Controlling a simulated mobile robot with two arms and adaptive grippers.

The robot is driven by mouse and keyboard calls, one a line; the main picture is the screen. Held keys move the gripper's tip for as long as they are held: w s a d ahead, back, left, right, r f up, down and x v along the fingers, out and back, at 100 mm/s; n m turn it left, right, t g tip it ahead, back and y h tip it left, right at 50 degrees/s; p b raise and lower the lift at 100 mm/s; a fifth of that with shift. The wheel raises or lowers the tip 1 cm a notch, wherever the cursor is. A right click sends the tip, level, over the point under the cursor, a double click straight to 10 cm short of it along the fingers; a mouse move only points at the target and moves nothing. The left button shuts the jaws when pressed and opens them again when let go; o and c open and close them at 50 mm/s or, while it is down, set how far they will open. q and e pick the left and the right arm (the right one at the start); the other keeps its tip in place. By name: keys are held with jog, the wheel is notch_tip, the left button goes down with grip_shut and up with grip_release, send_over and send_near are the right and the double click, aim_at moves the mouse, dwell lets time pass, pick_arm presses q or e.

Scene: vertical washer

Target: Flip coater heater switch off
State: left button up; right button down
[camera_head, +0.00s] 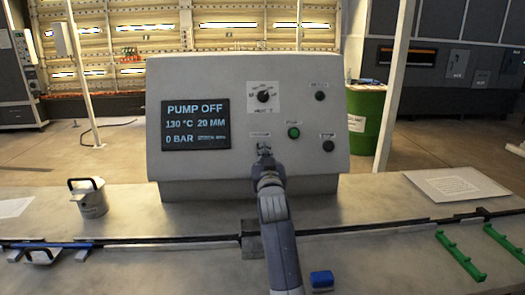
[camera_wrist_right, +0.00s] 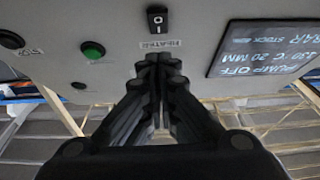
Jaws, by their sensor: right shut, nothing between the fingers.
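The control panel (camera_head: 220,90) stands on the metal table, and its screen (camera_head: 196,124) reads PUMP OFF, 130 °C, 20 MM, 0 BAR. A small black rocker switch (camera_wrist_right: 158,20) with O and I marks shows in the right wrist view, with a label (camera_wrist_right: 160,44) beside it that seems to read HEATER upside down. My right gripper (camera_head: 264,150) is shut and empty in front of the panel. Its fingertips (camera_wrist_right: 158,60) are close to the switch and label; I cannot tell if they touch the panel. In the head view the gripper hides the switch. My left gripper is out of view.
A green button (camera_head: 294,132), a rotary knob (camera_head: 264,96) and black knobs (camera_head: 328,146) (camera_head: 320,96) sit near the gripper on the panel. A metal cup (camera_head: 90,200), a blue block (camera_head: 321,280) and green racks (camera_head: 460,257) are on the table.

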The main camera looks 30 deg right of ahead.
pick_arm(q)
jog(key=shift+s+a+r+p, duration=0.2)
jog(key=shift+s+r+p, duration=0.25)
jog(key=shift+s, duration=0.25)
pick_arm(e)
jog(key=shift+w+d+f, duration=0.35)
jog(key=shift+w, duration=0.35)
jog(key=shift+w+d+f, duration=0.35)
jog(key=shift+w+d, duration=0.05)
jog(key=shift+w, duration=0.3)
jog(key=shift+w+d+f, duration=0.35)
jog(key=shift+w, duration=0.35)
